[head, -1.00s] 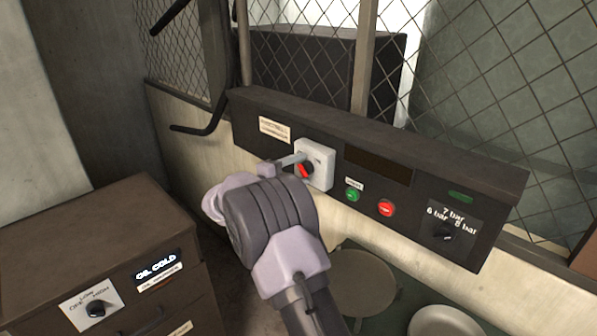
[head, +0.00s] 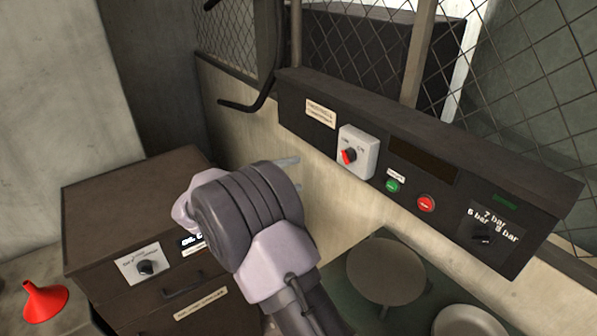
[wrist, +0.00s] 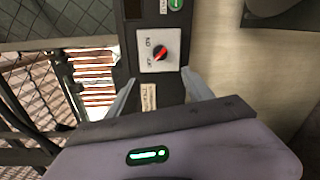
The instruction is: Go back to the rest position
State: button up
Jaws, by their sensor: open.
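My gripper (head: 292,172) is in front of the control panel, left of and below the red-handled switch (head: 349,156) on its white plate. The fingers point toward the panel and are apart from the switch. In the wrist view the two fingers (wrist: 162,95) are spread with nothing between them, and the switch (wrist: 160,53) lies beyond the tips. Most of the gripper is hidden behind my wrist in the head view.
The dark panel (head: 470,178) carries a green button (head: 392,186), a red button (head: 426,203) and a pressure knob (head: 484,237). A brown cabinet (head: 120,210) stands left, with a red funnel (head: 44,300) beside it. A round plate (head: 386,270) lies below the panel.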

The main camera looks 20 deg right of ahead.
jog(key=s+d+r+m+g+y+b, duration=0.1)
jog(key=s+d+m+g+y, duration=0.3)
jog(key=s, duration=0.7)
jog(key=s+d+m+g+y+b, duration=0.15)
jog(key=s+y, duration=0.35)
jog(key=s, duration=0.7)
jog(key=s+a+f+m+t+y+b, duration=0.1)
jog(key=s+a+m+t+y+b, duration=0.1)
jog(key=s+a+m+t+y, duration=0.3)
jog(key=s+a+y, duration=0.4)
jog(key=s+a, duration=0.3)
jog(key=shift+s+f, duration=0.25)
jog(key=shift+t, duration=0.25)
